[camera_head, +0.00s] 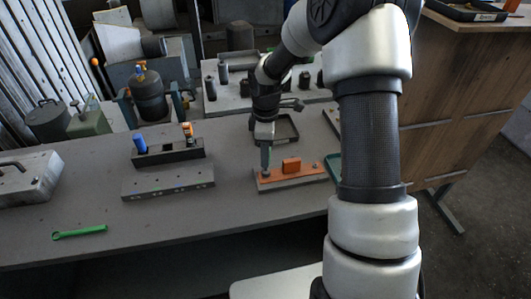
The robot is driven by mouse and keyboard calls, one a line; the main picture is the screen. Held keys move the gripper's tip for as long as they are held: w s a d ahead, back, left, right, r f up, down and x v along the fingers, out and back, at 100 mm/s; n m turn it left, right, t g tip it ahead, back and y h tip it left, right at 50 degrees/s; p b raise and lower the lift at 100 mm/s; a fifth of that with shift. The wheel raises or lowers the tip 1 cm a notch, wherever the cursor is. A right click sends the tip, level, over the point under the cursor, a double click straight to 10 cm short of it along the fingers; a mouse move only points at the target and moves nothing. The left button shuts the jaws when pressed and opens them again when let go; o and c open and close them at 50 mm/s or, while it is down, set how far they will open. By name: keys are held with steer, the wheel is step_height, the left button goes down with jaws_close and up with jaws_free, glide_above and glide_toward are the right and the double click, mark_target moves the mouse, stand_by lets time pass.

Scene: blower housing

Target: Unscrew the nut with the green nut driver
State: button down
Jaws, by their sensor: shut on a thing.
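My gripper (265,140) points down over the worktable and is shut on the green nut driver (265,158), which looks dark green and roughly upright. The driver's lower end is at the left end of an orange part (300,175) on a grey base. The nut there is hidden or too small to make out, and I cannot tell whether the driver is seated on it. A small orange block (291,165) stands up in the middle of the part. A small dark spot, perhaps another fastener, shows near its right end.
A rack (168,157) with a blue-handled and an orange-handled tool stands to the left. A green wrench (80,232) lies near the front left edge. A dark tray (286,127) lies behind the part. A grey metal case (28,180) sits far left. The front middle is clear.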

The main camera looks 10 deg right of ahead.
steer(key=shift+r+p, duration=1.15)
steer(key=shift+r, duration=0.4)
steer(key=shift+r, duration=0.1)
step_height(320, 180, up, 3)
steer(key=shift+f+p, duration=0.15)
steer(key=shift+p, duration=0.75)
steer(key=shift+r, duration=1.05)
steer(key=shift+d, duration=0.1)
